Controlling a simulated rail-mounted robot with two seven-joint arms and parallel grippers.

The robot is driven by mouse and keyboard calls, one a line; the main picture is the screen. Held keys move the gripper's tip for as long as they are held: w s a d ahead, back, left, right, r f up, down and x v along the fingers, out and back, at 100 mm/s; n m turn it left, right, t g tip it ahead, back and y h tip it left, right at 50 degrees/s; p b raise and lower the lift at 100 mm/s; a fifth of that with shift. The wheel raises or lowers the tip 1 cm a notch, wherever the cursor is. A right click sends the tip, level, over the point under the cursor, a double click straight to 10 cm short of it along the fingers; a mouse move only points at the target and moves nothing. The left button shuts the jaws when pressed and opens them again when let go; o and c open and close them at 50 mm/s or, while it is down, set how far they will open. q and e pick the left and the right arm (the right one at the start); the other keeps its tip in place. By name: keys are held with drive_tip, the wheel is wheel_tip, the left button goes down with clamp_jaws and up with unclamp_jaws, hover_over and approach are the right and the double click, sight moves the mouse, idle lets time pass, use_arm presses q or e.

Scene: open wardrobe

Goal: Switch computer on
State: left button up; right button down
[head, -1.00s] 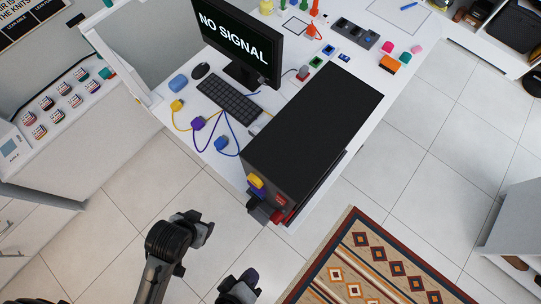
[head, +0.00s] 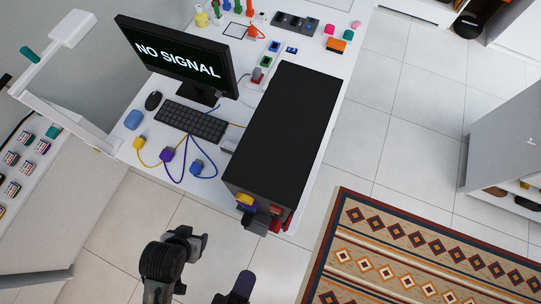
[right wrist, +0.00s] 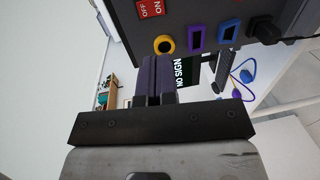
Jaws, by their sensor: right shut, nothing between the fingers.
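The black computer case (head: 283,125) stands at the desk's front end. Its port panel faces me. In the right wrist view, the panel (right wrist: 189,17) has a red OFF/ON switch (right wrist: 150,8), a yellow round port (right wrist: 164,45), a purple port (right wrist: 196,38), a blue port (right wrist: 229,32) and a black plug (right wrist: 266,30). My right gripper (head: 239,284) is at the bottom of the head view, short of the case. In the wrist view its fingers (right wrist: 154,78) are shut and empty. My left gripper (head: 190,243) is beside it; its jaws are unclear. The monitor (head: 178,62) reads NO SIGNAL.
Yellow, purple and blue cable plugs (head: 168,154) lie on the desk left of the case, near the keyboard (head: 190,120) and mouse (head: 153,101). A patterned rug (head: 420,255) lies on the right. Tiled floor is clear before the desk.

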drive_tip(key=b, duration=0.2)
approach(275, 210)
drive_tip(key=w+d+f, duration=0.3)
drive_tip(key=w+f, duration=0.1)
drive_tip(key=w, duration=0.3)
drive_tip(key=shift+s+a+r, duration=0.15)
drive_tip(key=shift+r, duration=0.05)
